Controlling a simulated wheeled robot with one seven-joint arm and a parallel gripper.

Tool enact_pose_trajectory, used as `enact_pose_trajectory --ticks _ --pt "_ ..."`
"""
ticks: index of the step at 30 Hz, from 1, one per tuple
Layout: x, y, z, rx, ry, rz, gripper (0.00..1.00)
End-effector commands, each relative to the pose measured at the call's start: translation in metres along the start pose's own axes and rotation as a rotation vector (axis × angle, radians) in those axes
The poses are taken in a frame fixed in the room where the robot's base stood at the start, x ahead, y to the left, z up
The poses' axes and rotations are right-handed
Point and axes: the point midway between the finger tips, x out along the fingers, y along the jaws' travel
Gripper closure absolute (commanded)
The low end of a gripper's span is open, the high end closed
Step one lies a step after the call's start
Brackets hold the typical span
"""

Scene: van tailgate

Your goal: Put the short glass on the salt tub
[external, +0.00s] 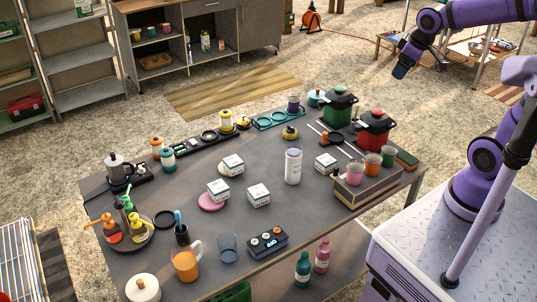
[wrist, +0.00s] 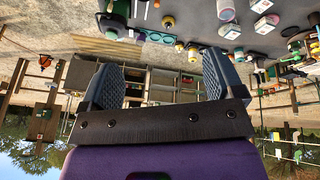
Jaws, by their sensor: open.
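A clear bluish glass (external: 228,248) stands upright near the front edge of the dark table, beside an orange mug; it looks empty. It is the only clear glass I can make out. A tall white labelled cylinder (external: 293,166) stands upright near the table's middle; it may be the salt tub, but its label is too small to read. My gripper (external: 401,71) is raised at the upper right, beyond the table and far from both. In the wrist view my gripper (wrist: 165,75) has its fingers wide apart with nothing between them.
Several white boxes (external: 258,195) stand around the cylinder. The orange mug (external: 186,262) and a black control box (external: 267,242) flank the glass. Red (external: 374,130) and green (external: 340,105) pots and a crate with cups (external: 364,188) fill the right end.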

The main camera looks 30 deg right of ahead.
Motion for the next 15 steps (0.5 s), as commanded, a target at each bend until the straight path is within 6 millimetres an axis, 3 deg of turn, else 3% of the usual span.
enact_pose_trajectory --ticks 6,12,15 --pt "-0.044 0.012 0.064 0.206 0.039 0.032 0.13" --pt "-0.063 0.014 0.11 0.354 0.065 0.029 0.13" --pt "-0.068 0.013 0.123 0.396 0.074 0.025 0.13"
